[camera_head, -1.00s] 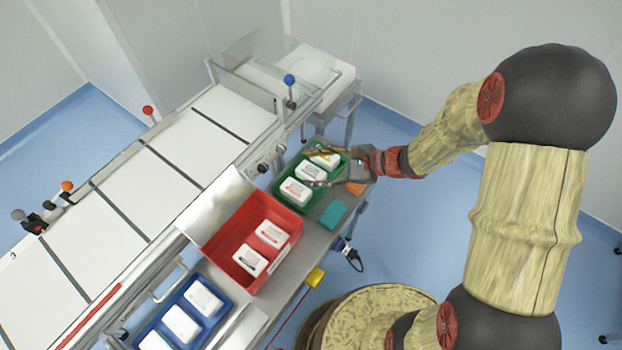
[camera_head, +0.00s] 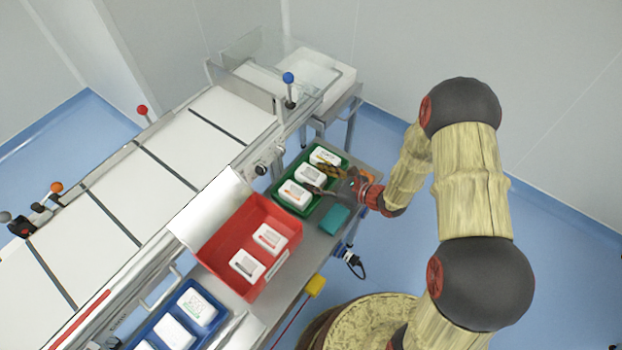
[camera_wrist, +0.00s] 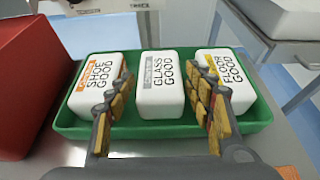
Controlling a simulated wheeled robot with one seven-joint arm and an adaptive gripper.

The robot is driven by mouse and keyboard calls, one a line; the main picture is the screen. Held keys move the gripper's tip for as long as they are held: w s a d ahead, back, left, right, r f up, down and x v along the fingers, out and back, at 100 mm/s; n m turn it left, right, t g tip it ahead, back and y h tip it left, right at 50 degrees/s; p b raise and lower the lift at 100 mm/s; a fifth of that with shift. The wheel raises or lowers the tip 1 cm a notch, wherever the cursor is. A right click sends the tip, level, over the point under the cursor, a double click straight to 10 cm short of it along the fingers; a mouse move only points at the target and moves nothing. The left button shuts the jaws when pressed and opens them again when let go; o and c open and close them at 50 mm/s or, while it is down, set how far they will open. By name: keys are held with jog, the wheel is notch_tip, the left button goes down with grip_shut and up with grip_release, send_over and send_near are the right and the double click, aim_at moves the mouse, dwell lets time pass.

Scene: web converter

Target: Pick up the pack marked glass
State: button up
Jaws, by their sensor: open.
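The pack marked glass (camera_wrist: 160,85) is white with a grey label and stands in the middle of the green tray (camera_wrist: 180,128) in the wrist view. In the head view this middle pack (camera_head: 310,175) lies between two others. My gripper (camera_wrist: 162,110) is open, with one finger on each side of the glass pack, toward its near end. The left finger overlaps the pack marked shoe (camera_wrist: 93,82); the right finger overlaps the right-hand pack (camera_wrist: 228,78), whose marking is partly hidden. I cannot tell whether the fingers touch any pack.
A red bin (camera_head: 228,235) with two white packs stands beside the green tray, and a blue tray (camera_head: 215,325) with white packs is beyond it. A teal block (camera_head: 334,219) lies on the bench near the green tray. The conveyor (camera_head: 150,165) runs along the left.

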aim_at(311, 176)
jog(key=x, duration=0.3)
jog(key=shift+f+b, duration=0.15)
jog(key=shift+b, duration=0.25)
jog(key=c, duration=0.3)
jog(key=c, duration=0.7)
